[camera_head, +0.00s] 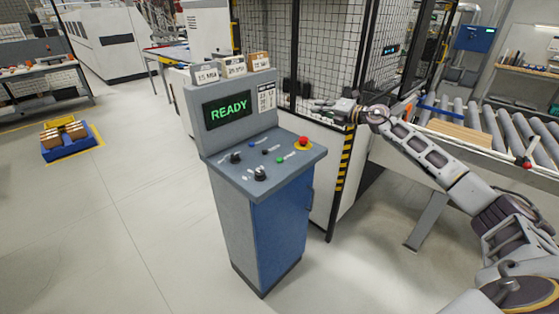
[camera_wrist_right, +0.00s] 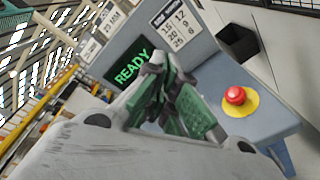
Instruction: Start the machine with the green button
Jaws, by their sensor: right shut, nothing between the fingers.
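The control console stands in the middle of the head view, with a sloped grey panel (camera_head: 232,178) on a blue-sided cabinet. Its green button (camera_head: 280,160) sits on the panel, left of the red emergency stop (camera_head: 303,143) on its yellow disc. The screen (camera_head: 228,110) reads READY in green. My right gripper (camera_head: 318,105) is shut and empty, above and behind the panel's right side, apart from it. In the right wrist view its fingers (camera_wrist_right: 180,100) cover much of the panel; the red stop (camera_wrist_right: 235,95) shows, the green button is hidden. My left gripper is not in view.
Black knobs (camera_head: 260,174) and small buttons share the panel. Label cards (camera_head: 233,66) stand on top of the console. A mesh guard fence (camera_head: 270,35) stands behind it. A roller conveyor (camera_head: 480,118) with boards is at right, under my right arm.

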